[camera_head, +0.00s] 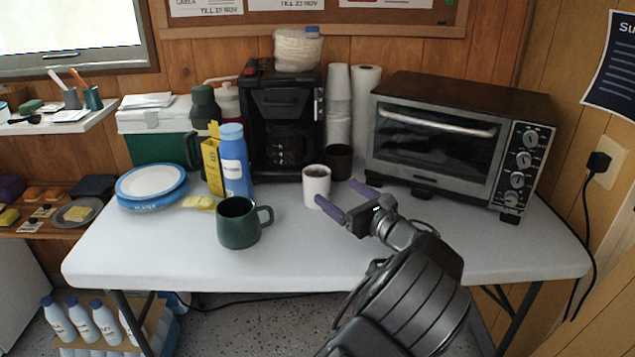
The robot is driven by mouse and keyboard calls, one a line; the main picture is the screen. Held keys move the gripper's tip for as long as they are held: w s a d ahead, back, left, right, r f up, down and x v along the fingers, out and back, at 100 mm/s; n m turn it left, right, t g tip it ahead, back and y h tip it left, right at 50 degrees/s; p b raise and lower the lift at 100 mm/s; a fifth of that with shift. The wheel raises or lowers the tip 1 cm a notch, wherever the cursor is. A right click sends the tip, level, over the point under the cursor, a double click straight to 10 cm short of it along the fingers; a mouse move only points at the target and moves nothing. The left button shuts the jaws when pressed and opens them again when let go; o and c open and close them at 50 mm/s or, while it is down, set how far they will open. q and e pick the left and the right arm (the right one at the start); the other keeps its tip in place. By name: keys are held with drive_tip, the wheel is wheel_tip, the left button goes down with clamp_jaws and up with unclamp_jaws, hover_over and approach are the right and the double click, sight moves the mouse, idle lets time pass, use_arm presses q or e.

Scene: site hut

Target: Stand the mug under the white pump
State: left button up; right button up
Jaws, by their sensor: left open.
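A dark green mug (238,224) stands upright near the table's front, with its handle to the right. A pump bottle (229,101) with a whitish top and spout stands at the back, left of the coffee maker. Its lower part is hidden behind the blue bottle and yellow carton. My left gripper (345,198) is open and empty, with purple fingers spread, well to the right of the mug. Its left finger is close to a small white cup (316,187); I cannot tell if they touch. My right gripper is not in view.
A blue bottle (235,162) and yellow carton (212,166) stand behind the mug, with yellow pieces (198,202) beside them. A coffee maker (284,115) and toaster oven (440,140) fill the back. The table (130,245) is clear front left.

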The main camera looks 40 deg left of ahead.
sight(326, 185)
use_arm(q)
drive_tip(key=shift+x, duration=1.3)
drive_tip(key=shift+s, duration=0.1)
drive_tip(key=b+x, duration=0.1)
drive_tip(key=x, duration=0.3)
drive_tip(key=shift+a+b, duration=0.3)
drive_tip(key=shift+a, duration=0.15)
drive_tip(key=shift+a+r, duration=0.1)
drive_tip(key=shift+a, duration=0.05)
